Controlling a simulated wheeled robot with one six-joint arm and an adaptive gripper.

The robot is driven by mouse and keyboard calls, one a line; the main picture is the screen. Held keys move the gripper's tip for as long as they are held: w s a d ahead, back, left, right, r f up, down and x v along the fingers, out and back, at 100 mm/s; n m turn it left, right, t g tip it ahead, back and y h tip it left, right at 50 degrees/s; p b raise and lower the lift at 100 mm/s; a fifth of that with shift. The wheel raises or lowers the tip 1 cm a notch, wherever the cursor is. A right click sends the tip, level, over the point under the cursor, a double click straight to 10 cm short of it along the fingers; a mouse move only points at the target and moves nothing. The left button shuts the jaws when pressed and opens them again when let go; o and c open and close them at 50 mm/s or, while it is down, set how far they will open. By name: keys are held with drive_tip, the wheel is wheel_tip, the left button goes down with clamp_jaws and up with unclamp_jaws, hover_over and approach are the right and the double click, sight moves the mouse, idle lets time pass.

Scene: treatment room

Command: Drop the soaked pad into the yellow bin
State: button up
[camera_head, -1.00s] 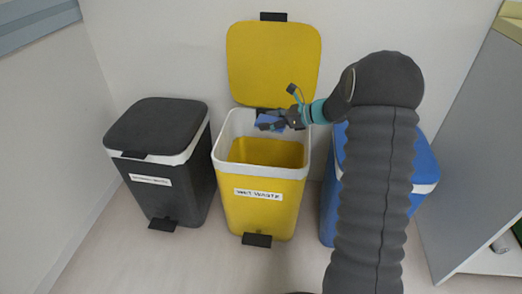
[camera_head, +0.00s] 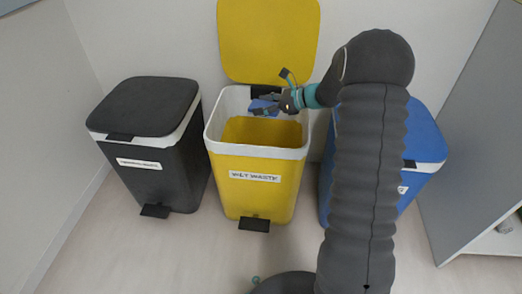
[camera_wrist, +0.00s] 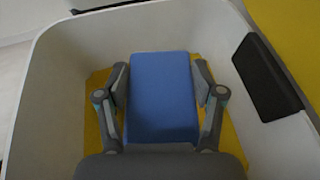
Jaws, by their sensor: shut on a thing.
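The blue pad (camera_wrist: 162,98) is held between the two fingers of my gripper (camera_wrist: 161,92) in the wrist view. In the head view the pad (camera_head: 264,107) shows small and blue at the tip of my gripper (camera_head: 274,103). The yellow bin (camera_head: 255,183) has its lid (camera_head: 268,40) raised against the wall and a white rim around its opening. The gripper and pad are over the bin's opening, near the back. In the wrist view the bin's white inner wall (camera_wrist: 60,75) surrounds the pad. How far the pad is below the rim is hard to tell.
A dark grey bin (camera_head: 150,140) with a shut lid stands left of the yellow bin. A blue bin (camera_head: 425,140) stands to the right, partly hidden by my arm. A grey cabinet (camera_head: 470,150) is at the far right.

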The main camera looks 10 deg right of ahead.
drive_tip(key=o, duration=1)
drive_tip(key=shift+d, duration=0.1)
drive_tip(key=v, duration=1.2)
